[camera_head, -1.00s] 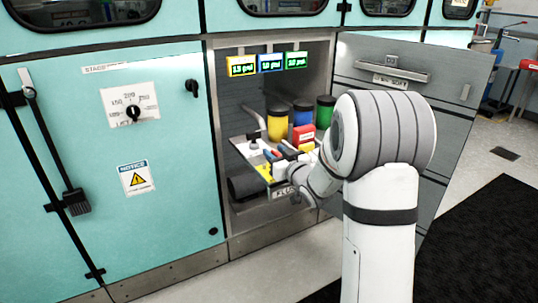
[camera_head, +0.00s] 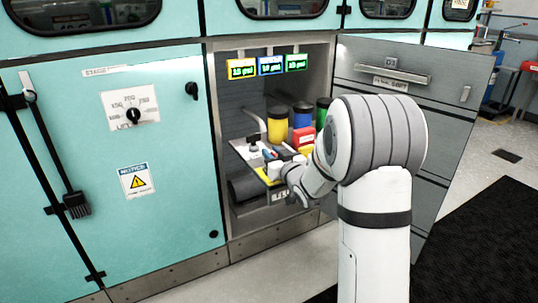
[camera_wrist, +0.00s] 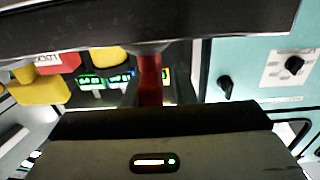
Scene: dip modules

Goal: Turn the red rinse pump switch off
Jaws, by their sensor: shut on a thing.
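The red switch (camera_wrist: 150,80) shows in the wrist view as a red upright handle between the dark fingers of my gripper (camera_wrist: 155,92). My gripper is shut on it. In the head view my gripper (camera_head: 275,170) is at the pull-out panel (camera_head: 245,152) inside the open cabinet bay, and my wrist hides most of the switch. A blue handle (camera_head: 268,155) shows beside it. I cannot tell the switch's exact position.
Yellow (camera_head: 277,125), blue (camera_head: 303,114) and green (camera_head: 323,108) canisters stand behind the panel, with a red box (camera_head: 304,136) near them. Three lit pressure displays (camera_head: 270,66) hang above. The open grey door (camera_head: 415,100) is at right. The floor in front is clear.

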